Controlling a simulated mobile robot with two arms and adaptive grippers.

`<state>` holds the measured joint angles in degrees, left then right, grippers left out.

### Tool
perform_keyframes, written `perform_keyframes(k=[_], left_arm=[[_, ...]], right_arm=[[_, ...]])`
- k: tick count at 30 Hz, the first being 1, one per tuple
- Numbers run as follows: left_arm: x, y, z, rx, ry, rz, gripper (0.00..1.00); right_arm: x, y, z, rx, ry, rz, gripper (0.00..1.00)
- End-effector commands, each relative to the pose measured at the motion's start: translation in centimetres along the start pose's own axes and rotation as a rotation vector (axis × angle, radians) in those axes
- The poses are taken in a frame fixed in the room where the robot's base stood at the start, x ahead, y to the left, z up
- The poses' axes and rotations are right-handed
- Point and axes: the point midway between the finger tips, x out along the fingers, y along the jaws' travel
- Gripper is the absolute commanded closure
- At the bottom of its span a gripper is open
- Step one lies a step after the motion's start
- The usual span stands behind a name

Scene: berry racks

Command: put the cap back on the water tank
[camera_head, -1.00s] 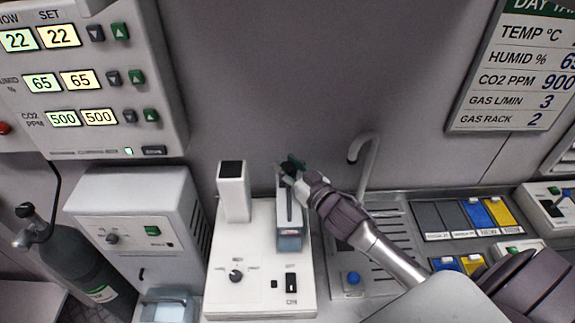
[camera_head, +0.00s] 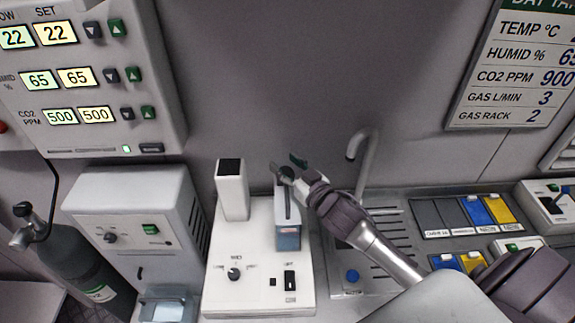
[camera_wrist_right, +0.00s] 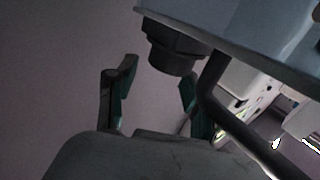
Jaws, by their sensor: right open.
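The water tank (camera_head: 289,238) is a narrow bluish box with a dark handle, standing upright on the white machine. In the right wrist view its pale body (camera_wrist_right: 235,32) fills the top. The dark cap (camera_wrist_right: 172,58) shows there against the tank's face, with no clear gap between them; how firmly it sits cannot be told. My right gripper (camera_head: 291,168) is at the top of the tank. Its green-lined fingers (camera_wrist_right: 153,92) are open and spread, either side of the cap's end, apart from it. My left gripper is not in view.
The white machine (camera_head: 222,285) has a square tower (camera_head: 232,192) left of the tank. A bent grey pipe (camera_head: 366,150) rises behind my right arm over a slotted drain (camera_head: 388,235). A white unit (camera_head: 130,215) and a gas cylinder (camera_head: 75,265) stand left.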

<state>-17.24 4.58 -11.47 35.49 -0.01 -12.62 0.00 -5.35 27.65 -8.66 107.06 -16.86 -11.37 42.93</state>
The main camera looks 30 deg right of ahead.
Motion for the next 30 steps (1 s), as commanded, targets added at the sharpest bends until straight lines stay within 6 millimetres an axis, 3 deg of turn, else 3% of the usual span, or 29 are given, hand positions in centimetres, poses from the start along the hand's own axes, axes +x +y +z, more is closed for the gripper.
perform_keyframes(k=[1, 6, 8, 15, 21, 30], left_arm=[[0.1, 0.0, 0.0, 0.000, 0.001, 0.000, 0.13], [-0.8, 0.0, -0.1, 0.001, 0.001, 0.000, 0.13], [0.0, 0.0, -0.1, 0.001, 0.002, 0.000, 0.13], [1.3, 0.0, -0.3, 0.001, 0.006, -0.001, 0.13], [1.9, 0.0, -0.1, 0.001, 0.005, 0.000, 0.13], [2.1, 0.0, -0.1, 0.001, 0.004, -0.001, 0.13]], right_arm=[[-0.3, -0.3, 1.3, 0.001, -0.028, -0.001, 0.38], [-0.5, -0.2, -0.1, -0.002, -0.028, -0.001, 0.38], [-1.8, -0.2, 0.5, 0.002, -0.028, -0.001, 0.38], [-7.2, -0.2, 0.1, 0.002, -0.021, -0.001, 0.38], [-10.6, -0.1, -0.3, 0.002, -0.016, 0.000, 0.38], [-12.2, -0.1, -0.7, 0.001, -0.011, -0.001, 0.38]])
